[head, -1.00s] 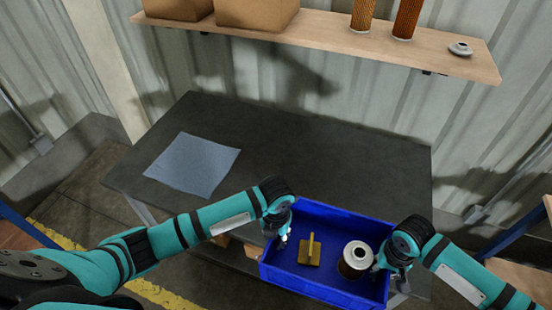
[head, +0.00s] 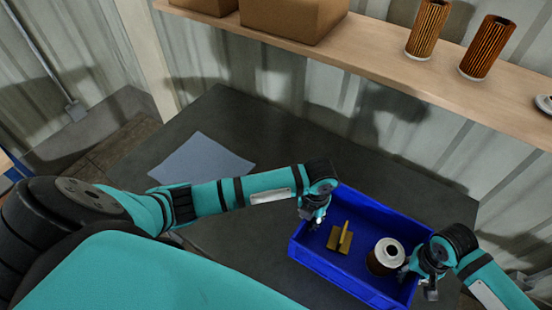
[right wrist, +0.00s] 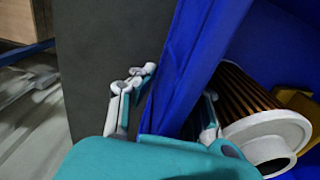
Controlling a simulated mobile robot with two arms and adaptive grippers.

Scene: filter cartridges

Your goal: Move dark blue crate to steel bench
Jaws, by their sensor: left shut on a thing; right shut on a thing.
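The dark blue crate (head: 420,236) is held between my two grippers at the near right side of the dark bench (head: 250,130). It holds a brass-coloured bracket (head: 340,238) and a filter cartridge with a white cap (head: 388,252). My left gripper (head: 314,222) is shut on the crate's left wall. My right gripper (head: 432,284) is shut on the crate's right wall. In the right wrist view, my right gripper's fingers (right wrist: 165,115) straddle the blue wall (right wrist: 190,70), with the cartridge (right wrist: 245,100) just inside. Whether the crate touches the bench is unclear.
A grey-blue cloth (head: 200,160) lies on the bench's left part. The middle and back of the bench top are clear. Above the back edge, a wooden shelf (head: 390,62) carries cardboard boxes (head: 290,18) and upright pleated filters (head: 487,48).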

